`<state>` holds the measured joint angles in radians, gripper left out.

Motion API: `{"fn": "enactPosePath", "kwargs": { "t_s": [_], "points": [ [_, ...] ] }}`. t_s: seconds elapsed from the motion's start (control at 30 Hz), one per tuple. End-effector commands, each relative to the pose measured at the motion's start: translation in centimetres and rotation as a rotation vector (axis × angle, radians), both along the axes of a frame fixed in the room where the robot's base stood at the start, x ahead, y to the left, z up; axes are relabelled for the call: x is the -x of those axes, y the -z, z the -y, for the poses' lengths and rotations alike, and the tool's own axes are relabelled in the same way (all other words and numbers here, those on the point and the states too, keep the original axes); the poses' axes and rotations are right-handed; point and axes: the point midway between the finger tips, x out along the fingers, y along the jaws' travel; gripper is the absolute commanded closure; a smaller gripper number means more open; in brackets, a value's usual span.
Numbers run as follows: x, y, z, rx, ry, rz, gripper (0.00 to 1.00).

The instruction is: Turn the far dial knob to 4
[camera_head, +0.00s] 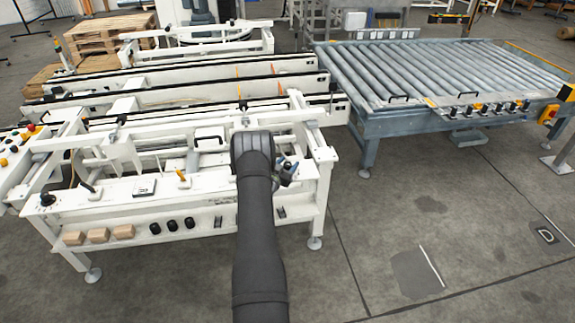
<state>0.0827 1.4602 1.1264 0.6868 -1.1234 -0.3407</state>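A black dial knob (47,199) with marks around it sits at the left end of the white machine's front panel (115,195). Its setting is too small to read. Several black round knobs (172,225) sit in a row lower on the front face. I cannot tell which one is the far dial. My gripper (288,170) is over the right part of the panel, well to the right of the marked dial and apart from it. My dark arm and wrist partly hide it, and its fingers are too small to tell open from shut.
Wooden blocks (98,235) sit on the front ledge. An orange-handled lever (183,177) and a small white box (144,187) stand on the panel. Coloured buttons (14,148) are at the far left. A roller conveyor (450,70) stands right; the floor before it is clear.

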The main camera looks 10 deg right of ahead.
Motion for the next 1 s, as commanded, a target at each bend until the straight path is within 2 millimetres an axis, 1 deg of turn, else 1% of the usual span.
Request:
{"fn": "enactPosePath", "kwargs": {
  "t_s": [0.03,0.17,0.2,0.37,0.7,1.0],
  "points": [
    [0.01,0.00,-0.01,0.000,0.000,0.000,0.57],
    [0.02,0.00,-0.01,0.000,0.000,0.000,0.83],
    [0.02,0.00,-0.01,0.000,0.000,0.000,0.91],
    [-0.01,-0.01,-0.04,0.001,0.011,0.001,0.91],
    [-0.01,-0.01,-0.02,0.000,0.127,0.001,0.91],
    [0.03,0.00,0.01,0.000,0.132,0.000,0.91]
  ]
}}
